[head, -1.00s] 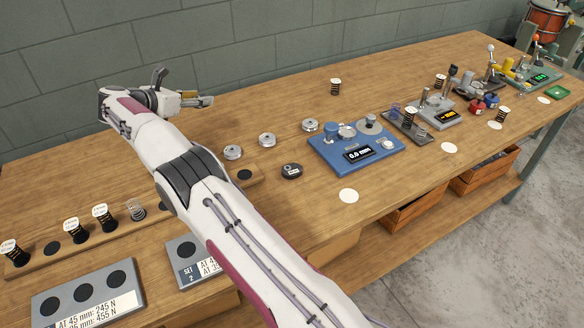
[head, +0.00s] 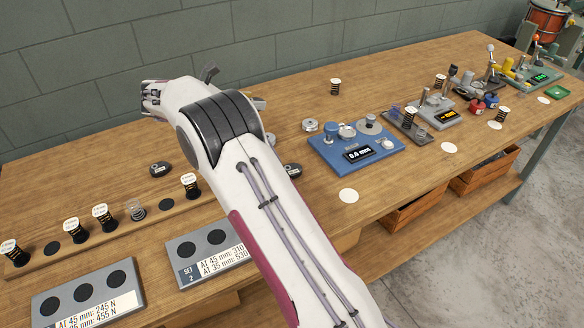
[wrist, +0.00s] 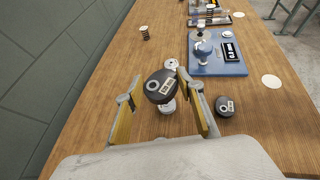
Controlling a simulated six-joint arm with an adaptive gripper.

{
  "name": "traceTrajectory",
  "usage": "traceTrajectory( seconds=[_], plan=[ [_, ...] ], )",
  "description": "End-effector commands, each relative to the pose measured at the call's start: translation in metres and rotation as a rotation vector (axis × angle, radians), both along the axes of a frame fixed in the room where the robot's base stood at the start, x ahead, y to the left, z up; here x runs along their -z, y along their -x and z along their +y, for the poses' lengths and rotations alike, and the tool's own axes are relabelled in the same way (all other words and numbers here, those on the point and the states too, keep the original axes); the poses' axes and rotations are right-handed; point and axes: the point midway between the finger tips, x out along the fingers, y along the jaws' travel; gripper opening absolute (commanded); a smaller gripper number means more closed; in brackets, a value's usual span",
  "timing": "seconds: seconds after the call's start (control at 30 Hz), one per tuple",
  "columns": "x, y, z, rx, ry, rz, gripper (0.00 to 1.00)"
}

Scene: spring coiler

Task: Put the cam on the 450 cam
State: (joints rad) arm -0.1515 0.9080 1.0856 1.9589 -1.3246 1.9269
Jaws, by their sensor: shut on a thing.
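My gripper (wrist: 160,90) is shut on a dark grey cam with a round hole and a white label (wrist: 153,85) in the wrist view. The label is too small to read. Silver discs show behind the held cam: one just above it (wrist: 171,64) and another partly covered below it (wrist: 168,107). I cannot tell which disc is the 450 cam. The gap between held cam and discs is unclear.
A second dark cam (wrist: 225,106) lies right of my gripper. A third (head: 160,168) lies near the spring rack (head: 120,233). The blue gauge (wrist: 218,62) stands beyond, with a lone spring (wrist: 145,33) to its left. Bare table lies around the white disc (head: 349,195).

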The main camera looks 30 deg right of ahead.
Motion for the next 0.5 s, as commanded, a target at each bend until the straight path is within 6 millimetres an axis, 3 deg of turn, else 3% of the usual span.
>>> traceTrajectory(
  seconds=[0.5],
  plan=[
    [0.019, 0.098, -0.039, 0.209, 0.001, 0.002, 0.08]
  ],
)
